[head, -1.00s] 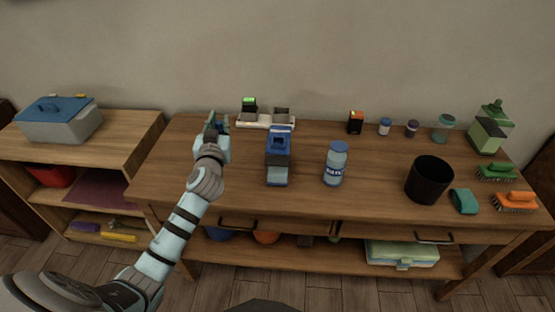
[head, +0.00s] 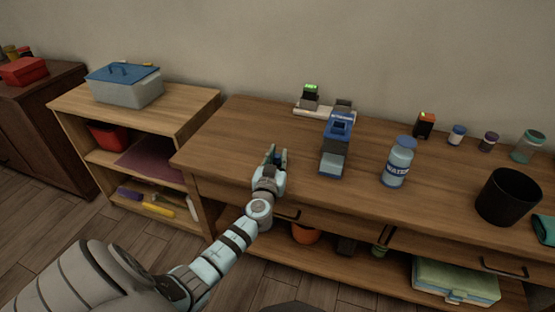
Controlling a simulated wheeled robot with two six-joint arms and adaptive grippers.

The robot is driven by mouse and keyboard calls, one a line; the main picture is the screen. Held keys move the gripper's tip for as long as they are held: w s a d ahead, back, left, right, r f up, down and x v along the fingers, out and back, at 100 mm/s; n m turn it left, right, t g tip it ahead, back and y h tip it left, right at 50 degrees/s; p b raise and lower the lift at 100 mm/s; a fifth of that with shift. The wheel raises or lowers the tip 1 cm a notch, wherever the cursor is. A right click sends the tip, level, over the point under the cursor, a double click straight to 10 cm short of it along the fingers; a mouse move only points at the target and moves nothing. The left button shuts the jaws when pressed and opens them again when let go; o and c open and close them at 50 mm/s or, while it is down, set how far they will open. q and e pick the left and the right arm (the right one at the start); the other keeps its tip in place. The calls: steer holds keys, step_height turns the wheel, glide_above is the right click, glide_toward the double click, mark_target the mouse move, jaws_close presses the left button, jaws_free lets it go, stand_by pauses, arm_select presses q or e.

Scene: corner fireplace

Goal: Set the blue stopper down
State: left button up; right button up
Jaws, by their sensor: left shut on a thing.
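My left gripper (head: 276,154) is over the left part of the wooden workbench (head: 225,140), near its front edge. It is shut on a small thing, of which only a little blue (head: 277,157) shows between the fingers. I take this to be the blue stopper, mostly hidden by the fingers. Whether it touches the bench top cannot be told. My right gripper is not in view.
A blue and grey device (head: 336,145) stands just right of the gripper, then a water bottle (head: 397,165) and a black cup (head: 508,195). A white charger (head: 325,112) lies behind. The bench top left of the gripper is clear. A lower shelf unit (head: 75,105) stands further left.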

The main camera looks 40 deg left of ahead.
arm_select(q)
steer(key=shift+s+f+b, duration=0.1)
steer(key=shift+f+b, duration=0.05)
steer(key=shift+b, duration=0.2)
steer(key=o, duration=0.8)
steer(key=shift+o, duration=0.2)
steer(key=shift+r+p, duration=0.35)
steer(key=shift+p, duration=0.1)
steer(key=v, duration=1.2)
